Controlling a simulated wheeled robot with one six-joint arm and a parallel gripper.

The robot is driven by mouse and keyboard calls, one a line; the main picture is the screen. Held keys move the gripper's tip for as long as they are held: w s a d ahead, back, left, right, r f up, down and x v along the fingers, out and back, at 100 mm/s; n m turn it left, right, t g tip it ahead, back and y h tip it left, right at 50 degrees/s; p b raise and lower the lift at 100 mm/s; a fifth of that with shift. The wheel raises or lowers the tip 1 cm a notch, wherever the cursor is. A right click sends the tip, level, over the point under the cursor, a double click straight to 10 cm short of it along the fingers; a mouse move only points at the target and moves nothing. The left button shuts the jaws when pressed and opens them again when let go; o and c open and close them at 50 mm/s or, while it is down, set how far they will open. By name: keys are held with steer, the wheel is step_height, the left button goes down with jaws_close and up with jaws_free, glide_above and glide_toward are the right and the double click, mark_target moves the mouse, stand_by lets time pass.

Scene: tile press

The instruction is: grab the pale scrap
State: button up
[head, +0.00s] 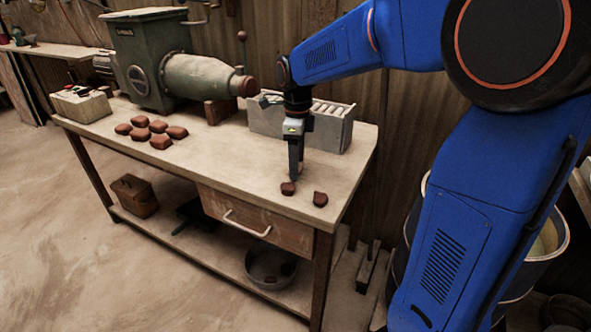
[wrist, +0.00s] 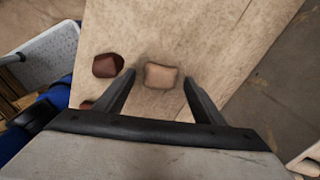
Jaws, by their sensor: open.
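The pale scrap (wrist: 161,76) is a small tan, roughly square piece lying on the workbench in the wrist view. It shows in the gap between the fingertips of my gripper (head: 296,178), with bare wood visible on both sides of it. My gripper is open and points down, low over the bench's right part. I cannot tell how far the fingertips are above the top. In the head view I cannot make out the pale scrap; my gripper seems to hide it.
Two dark red-brown scraps lie near my gripper, one close (head: 288,188) and one farther right (head: 320,199). A grey box of pale pieces (head: 335,135) stands just behind. Several brown scraps (head: 160,142) lie left, before the green press (head: 150,60). The bench's front middle (head: 215,165) is clear.

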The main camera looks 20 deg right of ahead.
steer(key=shift+f, duration=0.15)
steer(key=c, duration=1.1)
steer(key=shift+c, duration=0.2)
